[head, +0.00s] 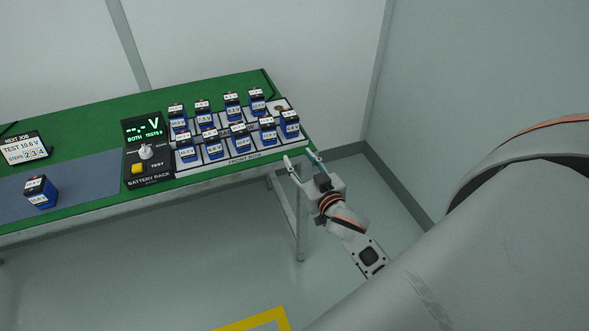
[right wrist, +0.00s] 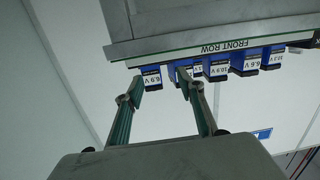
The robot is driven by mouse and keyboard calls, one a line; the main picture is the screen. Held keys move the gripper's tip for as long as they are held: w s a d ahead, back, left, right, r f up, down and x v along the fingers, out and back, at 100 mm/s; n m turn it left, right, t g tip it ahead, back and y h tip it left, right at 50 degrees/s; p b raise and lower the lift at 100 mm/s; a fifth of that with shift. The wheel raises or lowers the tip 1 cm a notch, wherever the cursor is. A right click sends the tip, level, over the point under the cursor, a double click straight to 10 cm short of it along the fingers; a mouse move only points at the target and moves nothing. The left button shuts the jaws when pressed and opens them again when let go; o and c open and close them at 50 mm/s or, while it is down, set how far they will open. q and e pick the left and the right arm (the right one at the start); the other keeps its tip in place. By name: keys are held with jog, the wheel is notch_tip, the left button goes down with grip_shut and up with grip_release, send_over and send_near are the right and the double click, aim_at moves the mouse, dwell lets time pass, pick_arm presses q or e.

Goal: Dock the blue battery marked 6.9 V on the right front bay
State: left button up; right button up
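In the right wrist view a blue battery with a white label reading 6.9 V (right wrist: 152,79) is at the left end of the line of batteries by the FRONT ROW strip. It shows just beyond my open fingertips (right wrist: 161,85), with no contact visible. In the head view the battery at the right end of the front row (head: 290,126) appears to be this one; its label is too small to read surely. It stands in the right front bay of the battery rack (head: 225,152). My right gripper (head: 301,160) is open and empty, off the table's front right corner. My left gripper is not in view.
Several other blue batteries fill the rack; the back right bay (head: 281,106) looks empty. A tester with a dial and yellow button (head: 138,169) stands left of the rack. Another battery (head: 41,194) stands on the grey-blue mat (head: 88,182). A NEXT JOB sign (head: 23,149) is behind it.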

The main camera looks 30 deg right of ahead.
jog(key=s+a+f+n+g+y, duration=0.5)
jog(key=s+a+f+n+g, duration=0.1)
jog(key=s+a+f, duration=1.1)
jog(key=s+f, duration=0.2)
jog(key=s, duration=0.2)
jog(key=shift+a+y, duration=0.3)
jog(key=shift+y, duration=0.1)
